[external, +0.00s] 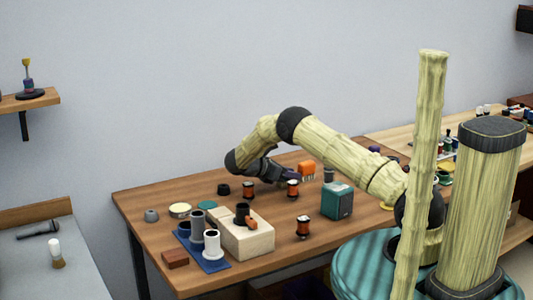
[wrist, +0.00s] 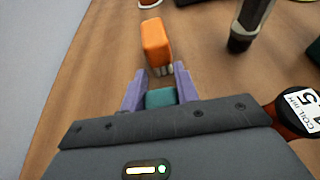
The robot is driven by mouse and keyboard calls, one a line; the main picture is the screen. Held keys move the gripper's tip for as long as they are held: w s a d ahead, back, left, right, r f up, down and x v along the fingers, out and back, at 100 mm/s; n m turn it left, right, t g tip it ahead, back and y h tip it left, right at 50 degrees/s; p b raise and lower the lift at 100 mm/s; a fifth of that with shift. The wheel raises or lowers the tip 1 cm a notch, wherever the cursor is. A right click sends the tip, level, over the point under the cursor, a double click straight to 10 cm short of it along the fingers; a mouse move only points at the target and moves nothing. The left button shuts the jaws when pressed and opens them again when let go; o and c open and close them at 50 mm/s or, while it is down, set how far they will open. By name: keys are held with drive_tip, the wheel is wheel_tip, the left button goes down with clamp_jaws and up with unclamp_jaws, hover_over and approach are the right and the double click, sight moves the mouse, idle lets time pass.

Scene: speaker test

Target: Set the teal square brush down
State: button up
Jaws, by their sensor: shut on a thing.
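My gripper (external: 288,178) reaches low over the far middle of the wooden table. In the wrist view its two purple fingers (wrist: 160,82) are shut on the teal square brush (wrist: 161,97), of which only a teal block between the fingers shows. The brush's lower end is hidden, so I cannot tell whether it touches the table. In the external view I cannot make the held brush out.
An orange brush (wrist: 156,42) stands just beyond the fingertips, also in the external view (external: 307,168). A dark cylinder (wrist: 243,40) and a labelled coil (wrist: 297,108) are to the right. A teal box (external: 337,201), copper spools (external: 303,227) and a pale wooden block (external: 248,240) stand nearer.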

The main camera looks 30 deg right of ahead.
drive_tip(key=o, duration=1)
drive_tip(key=shift+c, duration=0.2)
drive_tip(key=shift+r, duration=0.1)
drive_tip(key=b+v, duration=0.1)
drive_tip(key=v, duration=1.1)
